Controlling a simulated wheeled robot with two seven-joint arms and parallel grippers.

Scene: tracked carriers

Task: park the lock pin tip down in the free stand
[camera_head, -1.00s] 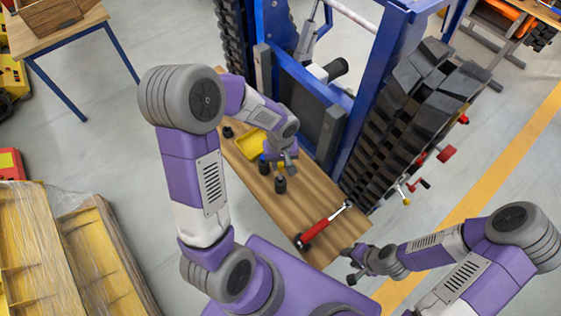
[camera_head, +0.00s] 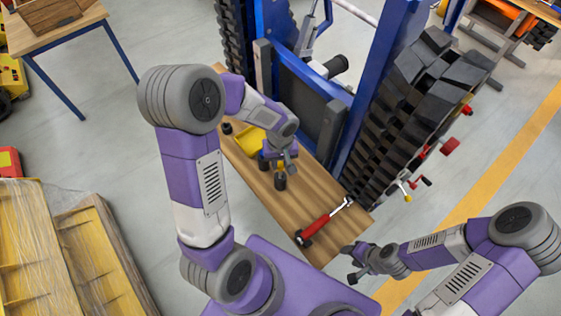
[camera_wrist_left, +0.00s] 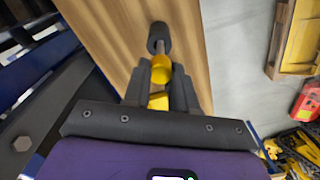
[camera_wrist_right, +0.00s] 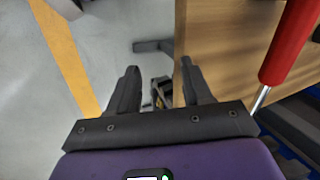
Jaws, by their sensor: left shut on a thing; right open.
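My left gripper (camera_head: 283,161) is over the wooden bench, and in the left wrist view (camera_wrist_left: 160,82) it is shut on the yellow lock pin (camera_wrist_left: 160,72). A short grey part of the pin points toward a black round stand (camera_wrist_left: 158,35) just beyond the fingertips. In the head view this stand (camera_head: 280,182) is right below the gripper. I cannot tell whether the tip is inside the stand or only above it. Another black stand (camera_head: 226,128) is at the far left end of the bench. My right gripper (camera_wrist_right: 158,85) is open and empty, beside the bench's near end.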

